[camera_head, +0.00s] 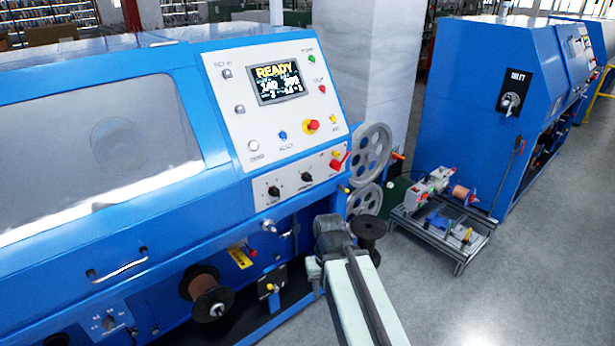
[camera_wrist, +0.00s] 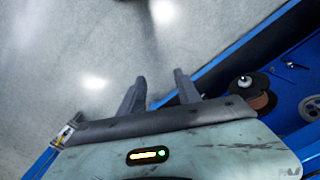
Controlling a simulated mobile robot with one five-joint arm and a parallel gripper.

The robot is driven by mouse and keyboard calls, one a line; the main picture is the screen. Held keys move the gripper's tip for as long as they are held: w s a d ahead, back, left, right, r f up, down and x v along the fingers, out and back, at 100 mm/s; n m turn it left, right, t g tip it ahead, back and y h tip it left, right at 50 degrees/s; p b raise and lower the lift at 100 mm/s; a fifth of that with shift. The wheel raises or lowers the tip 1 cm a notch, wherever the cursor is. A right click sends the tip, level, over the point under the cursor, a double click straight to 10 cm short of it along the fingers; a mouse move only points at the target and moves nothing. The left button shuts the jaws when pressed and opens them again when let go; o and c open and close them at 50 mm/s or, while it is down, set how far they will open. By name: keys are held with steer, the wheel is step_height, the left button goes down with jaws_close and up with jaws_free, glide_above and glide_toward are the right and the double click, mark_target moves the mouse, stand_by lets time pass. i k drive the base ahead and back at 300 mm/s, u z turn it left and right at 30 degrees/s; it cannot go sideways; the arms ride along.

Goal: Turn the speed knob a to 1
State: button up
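The blue machine's lower control panel (camera_head: 298,185) carries two black rotary knobs, a left knob (camera_head: 273,191) and a right knob (camera_head: 306,177). Their labels are too small to read, so I cannot tell which is speed knob a or where either is set. My gripper (camera_wrist: 159,76) is open and empty in the wrist view, its two dark fingers apart over grey floor. In the head view my arm reaches in from the bottom, and its dark end is in front of the machine, below and right of the knobs. The fingers cannot be made out there.
Above the knobs are a READY display (camera_head: 277,83) and a red emergency button (camera_head: 312,125). A red-handled switch (camera_head: 338,162) is right of the knobs. Grey pulleys (camera_head: 368,155) and a dark spool (camera_head: 369,229) stand near my arm. A cart (camera_head: 443,220) is at right; floor beyond is clear.

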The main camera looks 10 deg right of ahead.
mark_target(274, 191)
steer(key=u, duration=2.5)
steer(key=k, duration=1.05)
steer(key=z, duration=0.85)
steer(key=i, duration=1)
steer(key=u, duration=0.05)
